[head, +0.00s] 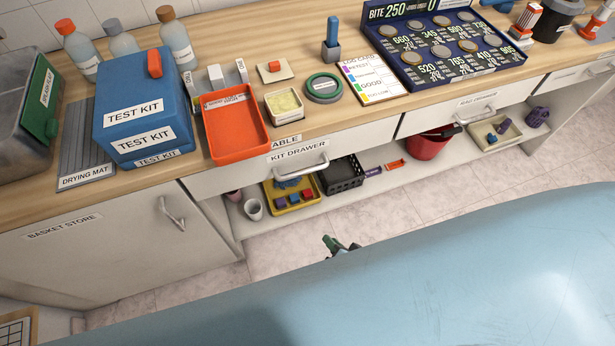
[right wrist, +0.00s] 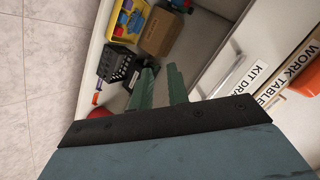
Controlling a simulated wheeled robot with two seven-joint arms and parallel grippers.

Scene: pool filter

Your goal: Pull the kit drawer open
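The kit drawer (head: 345,140) is a white front under the wooden worktop, with a "KIT DRAWER" label and a silver bar handle (head: 300,168). It looks shut, flush under the worktop edge. In the right wrist view the handle (right wrist: 222,76) is to the right of my fingers. My right gripper (head: 335,243) shows as small green fingertips below and in front of the drawer, mostly hidden by my blue body. In the right wrist view its two green fingers (right wrist: 161,72) are apart with nothing between them, clear of the handle. My left gripper is not in view.
The worktop (head: 300,55) above holds a blue test kit box (head: 145,85), an orange tray (head: 235,118) and a coin board (head: 445,48). Below is a shelf with a yellow tray (head: 291,207), a black basket (head: 343,174) and a red bucket (head: 428,146). The floor in front is clear.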

